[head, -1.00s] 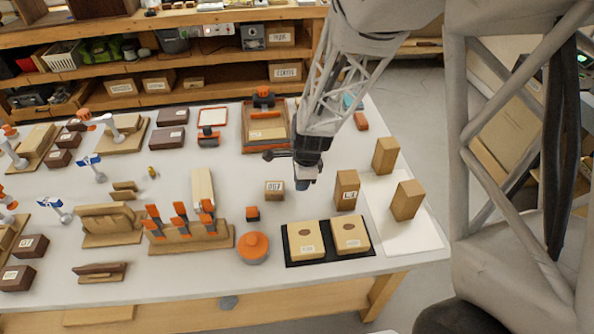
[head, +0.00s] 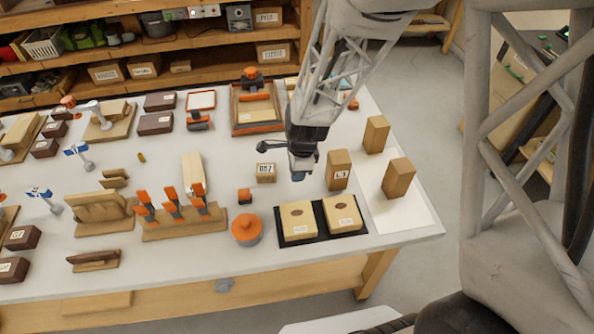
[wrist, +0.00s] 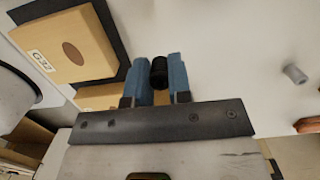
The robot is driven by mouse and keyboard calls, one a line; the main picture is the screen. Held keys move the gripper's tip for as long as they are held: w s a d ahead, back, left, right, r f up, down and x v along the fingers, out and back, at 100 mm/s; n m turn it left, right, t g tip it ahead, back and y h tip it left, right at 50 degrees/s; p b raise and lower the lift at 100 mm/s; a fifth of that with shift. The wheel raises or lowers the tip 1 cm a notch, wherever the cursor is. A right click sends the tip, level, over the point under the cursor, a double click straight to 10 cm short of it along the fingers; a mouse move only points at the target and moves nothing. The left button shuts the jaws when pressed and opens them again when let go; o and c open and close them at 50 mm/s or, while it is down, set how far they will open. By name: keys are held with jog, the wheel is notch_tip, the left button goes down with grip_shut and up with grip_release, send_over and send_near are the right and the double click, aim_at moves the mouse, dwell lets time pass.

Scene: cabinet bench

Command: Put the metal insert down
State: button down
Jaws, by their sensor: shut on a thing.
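My gripper (head: 298,175) hangs over the white table, just right of a small labelled box (head: 265,172) and left of a taller tan block. In the wrist view, its two blue fingers (wrist: 160,78) are shut on a short dark cylinder, the metal insert (wrist: 158,73). The insert's far end is hidden by the gripper. I cannot make the insert out in the head view. Whether it touches the table is unclear.
A black tray (head: 282,240) with two tan boxes lies in front of my gripper. A tall tan block (head: 339,170) stands to the right. An orange-lidded pot (head: 247,229) is front left. A loose grey cylinder (wrist: 294,74) lies at the right in the wrist view.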

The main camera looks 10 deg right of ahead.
dwell(0.4)
jog(key=shift+w+a+r, duration=0.15)
jog(key=shift+w+a, duration=0.15)
jog(key=shift+a, duration=0.1)
jog(key=w+a+r+n, duration=0.1)
jog(key=w+a+r, duration=0.15)
jog(key=a, duration=0.45)
jog(key=w+a+r+n, duration=0.1)
jog(key=w+a, duration=0.3)
jog(key=a, duration=0.3)
notch_tip(320, 180, up, 4)
jog(key=r+n, duration=0.1)
send_over(187, 173)
jog(key=shift+d+f, duration=0.15)
jog(key=shift+f, duration=0.1)
jog(key=shift+f, duration=3.15)
jog(key=shift+f, duration=1.85)
jog(key=shift+f, duration=0.1)
